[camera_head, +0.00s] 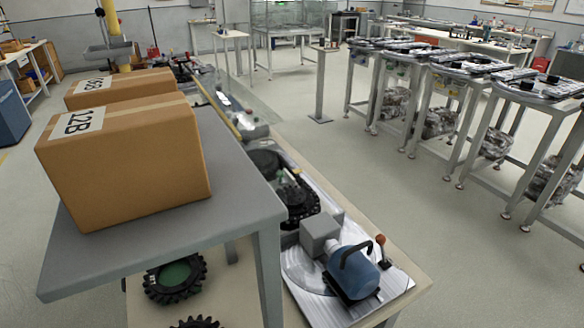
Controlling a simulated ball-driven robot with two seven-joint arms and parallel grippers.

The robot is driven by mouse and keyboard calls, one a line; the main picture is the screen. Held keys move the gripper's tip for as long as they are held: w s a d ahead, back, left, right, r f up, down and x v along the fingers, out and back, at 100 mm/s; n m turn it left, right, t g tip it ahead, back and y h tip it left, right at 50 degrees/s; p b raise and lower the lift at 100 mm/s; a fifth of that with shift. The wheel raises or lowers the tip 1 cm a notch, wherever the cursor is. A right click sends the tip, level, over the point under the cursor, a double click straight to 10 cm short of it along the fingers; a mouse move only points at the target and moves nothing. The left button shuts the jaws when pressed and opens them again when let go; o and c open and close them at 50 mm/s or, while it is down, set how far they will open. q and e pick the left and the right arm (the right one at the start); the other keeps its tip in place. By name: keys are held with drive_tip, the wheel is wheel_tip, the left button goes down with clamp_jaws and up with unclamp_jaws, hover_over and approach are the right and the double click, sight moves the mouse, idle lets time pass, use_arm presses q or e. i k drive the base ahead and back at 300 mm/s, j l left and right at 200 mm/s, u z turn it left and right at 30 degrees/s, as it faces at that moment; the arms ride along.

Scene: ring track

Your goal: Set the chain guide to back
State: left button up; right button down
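A black chain and sprocket assembly (297,197) sits on a metal plate on the low bench, right of the grey table. A blue motor (352,272) with a black handle stands at the plate's near end, beside a grey block (320,232). A small lever with a red-brown knob (381,240) stands right of the motor. I cannot tell which part is the chain guide, or its position; the grey table and boxes hide part of the bench. Neither of my grippers is in view.
Black gears (175,278) lie lower, under the table. Metal-framed stations (480,95) stand at the right. The floor (400,205) between is clear.

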sight(288, 178)
drive_tip(key=z, duration=0.55)
drive_tip(key=i+l+z, duration=0.2)
drive_tip(key=l, duration=0.2)
drive_tip(key=i+l+z, duration=0.25)
drive_tip(key=l, duration=0.2)
drive_tip(key=i+l+z, duration=0.2)
drive_tip(key=l, duration=0.15)
drive_tip(key=i+l+z, duration=0.35)
drive_tip(key=i+l, duration=0.2)
drive_tip(key=i+l+z, duration=0.1)
drive_tip(key=i, duration=0.45)
drive_tip(key=i+u, duration=0.5)
drive_tip(key=u, duration=0.25)
drive_tip(key=i+l+u, duration=0.2)
drive_tip(key=u, duration=0.15)
drive_tip(key=i+u, duration=0.2)
drive_tip(key=u, duration=0.3)
drive_tip(key=i+u, duration=0.2)
drive_tip(key=u, duration=0.25)
drive_tip(key=i+l+u, duration=0.1)
drive_tip(key=u, duration=0.4)
drive_tip(key=i+l+u, duration=0.25)
drive_tip(key=u, duration=0.2)
drive_tip(key=i+l+u, duration=0.2)
drive_tip(key=u, duration=0.3)
drive_tip(key=i+l+u, duration=0.3)
drive_tip(key=l+u, duration=0.25)
drive_tip(key=i+l+u, duration=0.15)
drive_tip(key=l+u, duration=0.15)
drive_tip(key=l, duration=0.15)
